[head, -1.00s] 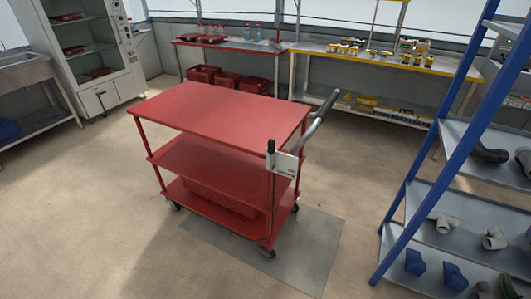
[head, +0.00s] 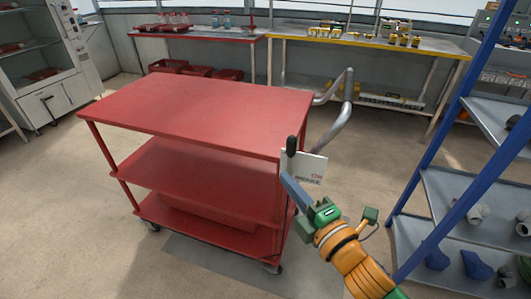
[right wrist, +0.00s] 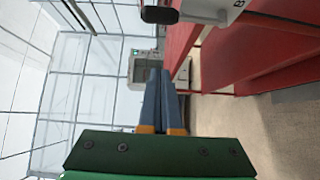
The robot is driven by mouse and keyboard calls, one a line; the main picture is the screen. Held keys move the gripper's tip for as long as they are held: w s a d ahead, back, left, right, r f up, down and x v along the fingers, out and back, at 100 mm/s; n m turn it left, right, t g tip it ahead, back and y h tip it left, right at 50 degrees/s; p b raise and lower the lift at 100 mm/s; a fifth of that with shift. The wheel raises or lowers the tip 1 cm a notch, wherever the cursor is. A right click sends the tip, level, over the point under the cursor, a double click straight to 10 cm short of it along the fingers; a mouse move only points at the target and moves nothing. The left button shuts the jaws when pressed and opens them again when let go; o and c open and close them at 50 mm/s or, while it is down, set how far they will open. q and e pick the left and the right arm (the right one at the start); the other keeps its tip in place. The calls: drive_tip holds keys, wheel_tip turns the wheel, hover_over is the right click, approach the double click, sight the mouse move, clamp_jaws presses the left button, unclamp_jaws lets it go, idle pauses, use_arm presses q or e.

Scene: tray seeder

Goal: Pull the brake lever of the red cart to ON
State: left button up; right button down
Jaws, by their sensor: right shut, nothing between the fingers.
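The red cart (head: 200,112) stands in front of me, with three shelves, casters and a grey tube handle (head: 340,118) at its right end. The black grip also shows at the top of the right wrist view (right wrist: 160,15). My right gripper (head: 288,180) is shut and empty, its blue-grey fingers just below the grip in the head view. Whether they touch the lever or plate is unclear. My left gripper is out of view.
A blue-framed shelf rack (head: 440,235) with grey and blue parts stands close on the right. A red bench (head: 200,36) and a yellow-edged bench (head: 370,44) stand at the back. A glass-fronted cabinet (head: 45,60) is at the left. Floor is open left of the cart.

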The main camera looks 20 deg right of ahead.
sight(289, 155)
drive_tip(key=w+d+p, duration=0.1)
drive_tip(key=w+d, duration=0.1)
drive_tip(key=w, duration=0.6)
drive_tip(key=shift+w+r, duration=0.25)
drive_tip(key=shift+w, duration=0.1)
idle(0.4)
drive_tip(key=shift+s+d+f+m+t+b, duration=0.1)
drive_tip(key=shift+s+d+m+t+b, duration=0.05)
drive_tip(key=shift+d+m+t+b, duration=0.2)
